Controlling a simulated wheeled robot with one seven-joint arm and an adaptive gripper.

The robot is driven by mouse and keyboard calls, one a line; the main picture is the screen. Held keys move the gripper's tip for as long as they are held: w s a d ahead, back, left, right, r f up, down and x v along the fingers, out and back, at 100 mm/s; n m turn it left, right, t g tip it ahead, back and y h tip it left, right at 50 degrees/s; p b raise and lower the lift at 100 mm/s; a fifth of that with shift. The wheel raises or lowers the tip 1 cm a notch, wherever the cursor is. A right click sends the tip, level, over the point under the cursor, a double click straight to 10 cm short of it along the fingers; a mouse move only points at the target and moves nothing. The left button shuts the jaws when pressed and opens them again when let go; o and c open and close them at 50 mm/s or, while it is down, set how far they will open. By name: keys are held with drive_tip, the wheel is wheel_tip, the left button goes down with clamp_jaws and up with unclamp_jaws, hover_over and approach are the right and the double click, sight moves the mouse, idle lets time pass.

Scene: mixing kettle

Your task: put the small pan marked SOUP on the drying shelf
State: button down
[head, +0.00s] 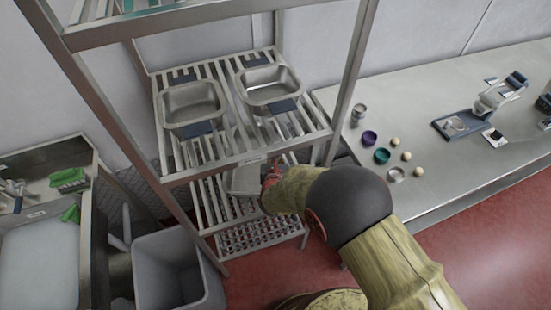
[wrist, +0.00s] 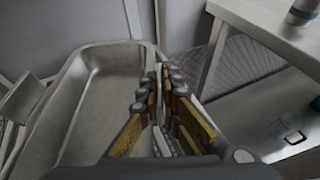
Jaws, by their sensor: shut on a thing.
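A small grey metal pan (head: 246,180) shows partly in the head view, below the front edge of the rack's upper slatted shelf and over its lower slatted shelf (head: 207,205). My gripper (head: 270,176) is at its right side. In the wrist view the pan (wrist: 100,85) fills the left side, looks empty, and my gripper (wrist: 164,85) is shut on its right rim. No SOUP mark is readable on it. I cannot tell whether the pan touches the lower shelf. The upper shelf and my arm hide part of it.
Two pans (head: 192,103) (head: 270,84) with dark handles stand on the upper shelf. Rack posts (head: 350,75) stand close to my arm. A counter (head: 450,170) with cups, balls and a scale is at right. A grey bin (head: 180,270) and a sink (head: 40,270) are at left.

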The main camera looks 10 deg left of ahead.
drive_tip(key=shift+w+a+f+b, duration=0.15)
drive_tip(key=shift+f+b, duration=0.4)
drive_tip(key=shift+f, duration=1.3)
drive_tip(key=shift+f, duration=0.2)
drive_tip(key=c, duration=2)
unclamp_jaws()
drive_tip(key=shift+r, duration=0.2)
drive_tip(key=p+v, duration=0.2)
drive_tip(key=v, duration=1)
drive_tip(key=shift+f, duration=0.15)
